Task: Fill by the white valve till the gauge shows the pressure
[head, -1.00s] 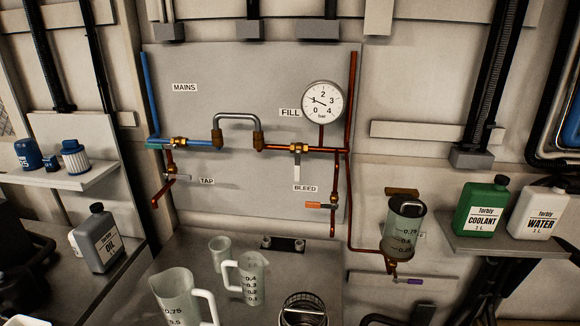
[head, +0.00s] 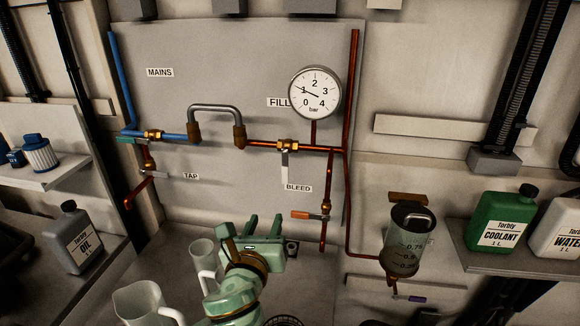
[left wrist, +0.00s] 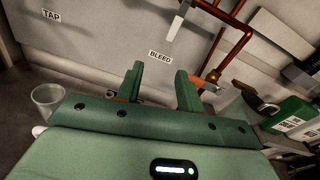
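The white valve (head: 285,166) sits on the horizontal copper pipe beneath the FILL label. Its white lever hangs straight down, across the pipe. The lever also shows at the top of the left wrist view (left wrist: 178,26). The round white gauge (head: 315,92) is above and right of it; its needle points near 1 bar. My left gripper (head: 264,224) is open and empty, below the white valve and apart from it. Its two green fingers (left wrist: 158,86) show parted in the left wrist view, pointing towards the panel. My right gripper is not in view.
An orange lever (head: 308,215) sits below BLEED on the right vertical pipe. A clear vessel (head: 408,240) hangs at right, near a green coolant jug (head: 498,220). Measuring jugs (head: 145,303) stand on the bench by my left arm. A grey pipe loop (head: 216,108) bridges the pipes.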

